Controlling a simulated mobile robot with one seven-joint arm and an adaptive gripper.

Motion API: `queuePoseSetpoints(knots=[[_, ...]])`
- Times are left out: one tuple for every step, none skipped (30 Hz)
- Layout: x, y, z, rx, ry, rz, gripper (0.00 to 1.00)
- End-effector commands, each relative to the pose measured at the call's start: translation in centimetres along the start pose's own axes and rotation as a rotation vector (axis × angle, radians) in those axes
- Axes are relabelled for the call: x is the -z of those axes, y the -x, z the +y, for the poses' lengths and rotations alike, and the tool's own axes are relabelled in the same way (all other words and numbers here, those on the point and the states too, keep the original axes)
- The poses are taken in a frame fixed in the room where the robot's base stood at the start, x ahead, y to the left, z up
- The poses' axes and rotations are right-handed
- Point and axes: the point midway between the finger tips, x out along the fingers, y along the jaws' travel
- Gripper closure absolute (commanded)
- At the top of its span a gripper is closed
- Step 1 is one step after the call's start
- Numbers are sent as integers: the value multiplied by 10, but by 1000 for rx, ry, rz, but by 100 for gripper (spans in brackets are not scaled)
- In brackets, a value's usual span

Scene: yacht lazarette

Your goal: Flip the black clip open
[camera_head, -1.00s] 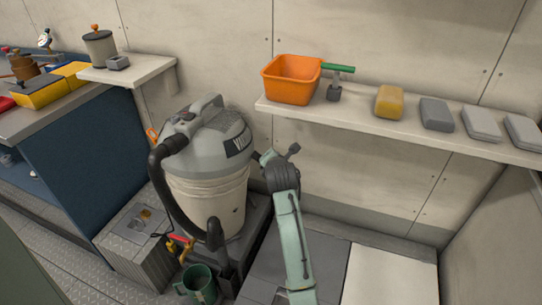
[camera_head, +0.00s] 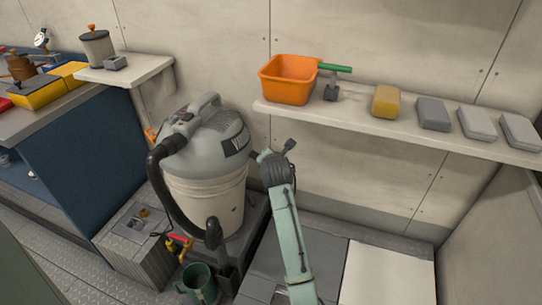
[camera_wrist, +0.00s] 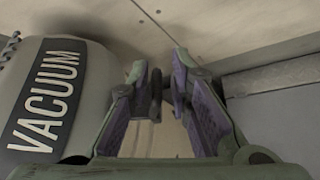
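The grey-lidded vacuum (camera_head: 205,165) stands against the wall, with its hose at the left. In the wrist view its dark "VACUUM" label (camera_wrist: 50,97) fills the left side. My gripper (camera_head: 261,156) is beside the right of the vacuum, small and partly hidden by my wrist. In the wrist view my gripper (camera_wrist: 160,65) has its two fingers apart. A small dark piece (camera_wrist: 156,88) shows between the fingers, close to the left one. I cannot tell whether it is the black clip or part of the finger. No grasp shows.
A shelf (camera_head: 360,121) right of the vacuum holds an orange tub (camera_head: 288,80), a green-handled tool (camera_head: 333,75) and several blocks. A green mug (camera_head: 199,283) stands below the vacuum. A blue cabinet (camera_head: 85,150) is at the left. The wall is close behind my gripper.

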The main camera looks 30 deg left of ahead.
Motion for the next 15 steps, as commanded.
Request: queuePoseSetpoints(knots=[[-1,0,1,-2,0,-1,75],[-1,0,1,-2,0,-1,73],[-1,0,1,-3,-1,-2,73],[-1,1,1,-3,-1,-2,73],[-1,1,1,-3,-1,-2,73],[-1,1,2,-4,-1,-2,73],[-1,1,2,-4,-1,-2,73],[-1,1,2,-4,-1,-3,73],[-1,1,2,-5,-1,-3,73],[-1,1,2,-5,-1,-3,73],[-2,2,2,-5,-1,-3,73],[-2,3,2,-6,-1,-3,73],[-2,5,2,-6,-1,-4,73],[-2,8,2,-7,-1,-4,73],[-2,13,2,-7,-1,-5,73]])
